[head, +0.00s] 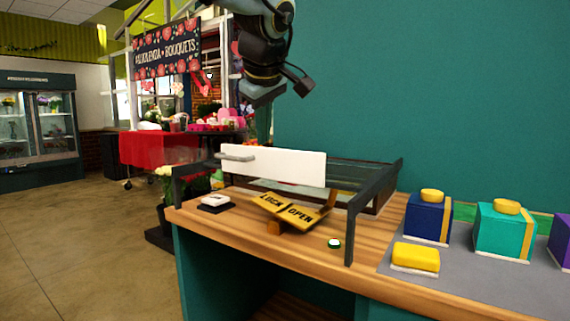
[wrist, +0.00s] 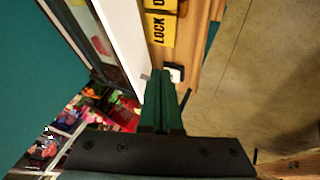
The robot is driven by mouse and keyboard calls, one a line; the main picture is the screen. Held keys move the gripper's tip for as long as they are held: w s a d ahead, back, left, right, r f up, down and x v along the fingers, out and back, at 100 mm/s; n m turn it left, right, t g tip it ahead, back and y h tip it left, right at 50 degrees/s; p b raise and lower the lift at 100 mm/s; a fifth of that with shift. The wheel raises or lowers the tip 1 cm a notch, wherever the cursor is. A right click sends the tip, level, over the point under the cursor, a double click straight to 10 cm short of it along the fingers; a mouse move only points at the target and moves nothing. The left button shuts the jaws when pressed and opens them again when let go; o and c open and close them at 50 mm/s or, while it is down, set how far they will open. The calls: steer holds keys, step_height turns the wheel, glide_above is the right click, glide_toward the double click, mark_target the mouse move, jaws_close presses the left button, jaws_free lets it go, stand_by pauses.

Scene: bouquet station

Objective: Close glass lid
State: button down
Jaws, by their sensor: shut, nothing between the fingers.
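On the wooden counter (head: 330,262) stands a dark-framed case (head: 376,180) with a glass pane (head: 348,174) behind a white panel (head: 290,165). The panel stands upright across the front and has a grey handle (head: 237,156) near its upper left. I cannot tell how far the glass lid is open. My gripper (head: 268,96) is above the left part of the case, clear of it. In the wrist view, its green fingers (wrist: 167,76) are shut and empty, pointing toward the counter beside the white panel (wrist: 122,40).
A yellow lock/open sign (head: 290,208) sits before the case, between a white-topped block (head: 216,202) and a green-rimmed button (head: 334,244). Dark rails (head: 357,222) flank it. Blue (head: 428,220) and teal boxes (head: 503,230) and a yellow block (head: 415,257) occupy the grey mat at right.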

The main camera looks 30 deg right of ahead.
steer(key=shift+w+d+f+p, duration=0.55)
steer(key=shift+w+d+f, duration=0.45)
steer(key=shift+w+f, duration=0.3)
steer(key=shift+w+d+f+p, duration=0.6)
steer(key=shift+w+d+f, duration=0.5)
steer(key=shift+f, duration=0.2)
steer(key=shift+w+d+f+p, duration=0.55)
steer(key=shift+w+d+f, duration=0.4)
steer(key=shift+w+f, duration=0.35)
steer(key=w+d+p, duration=0.1)
steer(key=w+d, duration=0.1)
steer(key=d, duration=0.2)
steer(key=w+d+p, duration=0.1)
steer(key=w+d, duration=0.1)
steer(key=d, duration=0.2)
steer(key=w+d, duration=0.2)
steer(key=d, duration=0.1)
steer(key=shift+w+d+r+p, duration=0.1)
steer(key=shift+w+d+p, duration=0.15)
steer(key=shift+d+p, duration=0.15)
steer(key=shift+d, duration=0.1)
steer(key=shift+r, duration=0.1)
